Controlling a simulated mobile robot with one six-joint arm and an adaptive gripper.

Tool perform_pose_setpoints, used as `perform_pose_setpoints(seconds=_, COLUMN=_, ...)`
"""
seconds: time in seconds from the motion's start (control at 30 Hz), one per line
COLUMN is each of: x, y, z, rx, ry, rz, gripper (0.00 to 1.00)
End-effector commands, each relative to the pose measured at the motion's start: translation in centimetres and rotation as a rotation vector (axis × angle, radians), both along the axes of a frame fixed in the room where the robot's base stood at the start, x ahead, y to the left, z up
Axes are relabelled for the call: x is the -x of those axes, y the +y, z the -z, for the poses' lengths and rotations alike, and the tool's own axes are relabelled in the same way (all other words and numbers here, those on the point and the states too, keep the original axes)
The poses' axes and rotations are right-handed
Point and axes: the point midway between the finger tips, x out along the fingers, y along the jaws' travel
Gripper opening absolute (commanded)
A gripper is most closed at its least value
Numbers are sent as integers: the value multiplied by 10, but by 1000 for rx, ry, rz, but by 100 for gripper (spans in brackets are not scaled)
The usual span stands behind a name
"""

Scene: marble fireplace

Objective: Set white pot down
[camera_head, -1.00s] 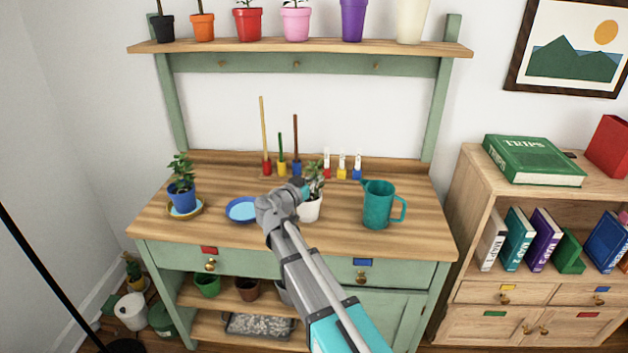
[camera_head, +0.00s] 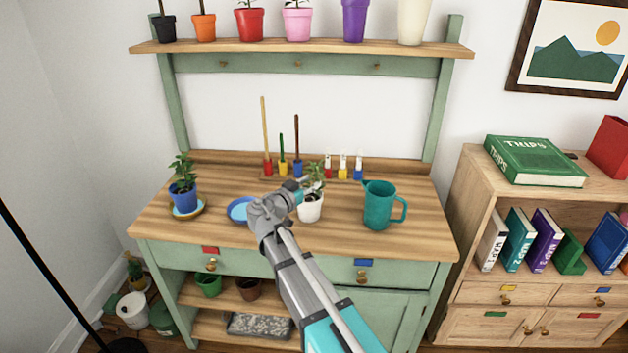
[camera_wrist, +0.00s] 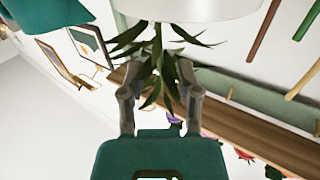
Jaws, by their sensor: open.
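The white pot (camera_head: 311,209) stands upright on the wooden bench top, with a green leafy plant (camera_head: 315,176) in it. In the wrist view the white pot (camera_wrist: 190,9) is at the top edge, partly cut off, with its leaves hanging toward my fingers. My gripper (camera_head: 302,187) is just left of the plant, above the pot's rim height. In the wrist view my gripper (camera_wrist: 159,92) is open, its fingers apart on either side of the leaves. The pot lies beyond the fingertips, not between them. Whether the fingers touch leaves I cannot tell.
A blue saucer (camera_head: 239,211) lies left of the pot, partly behind my arm. A teal watering can (camera_head: 378,207) stands to the right. A blue potted plant (camera_head: 183,197) is at the left. Brushes and small tools (camera_head: 297,150) stand behind. Bench top between pot and can is clear.

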Motion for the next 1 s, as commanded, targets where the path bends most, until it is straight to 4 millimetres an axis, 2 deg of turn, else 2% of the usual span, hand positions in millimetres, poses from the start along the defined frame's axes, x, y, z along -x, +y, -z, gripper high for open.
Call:
perform_pose_setpoints(seconds=0.3, x=43, y=31, z=0, rx=0, ry=0, rz=-3, gripper=44)
perform_pose_setpoints(seconds=0.5, x=62, y=45, z=0, rx=0, ry=0, rz=-2, gripper=44)
perform_pose_setpoints(seconds=0.7, x=72, y=52, z=0, rx=0, ry=0, rz=-1, gripper=44)
perform_pose_setpoints(seconds=1.0, x=74, y=54, z=0, rx=0, ry=0, rz=-1, gripper=44)
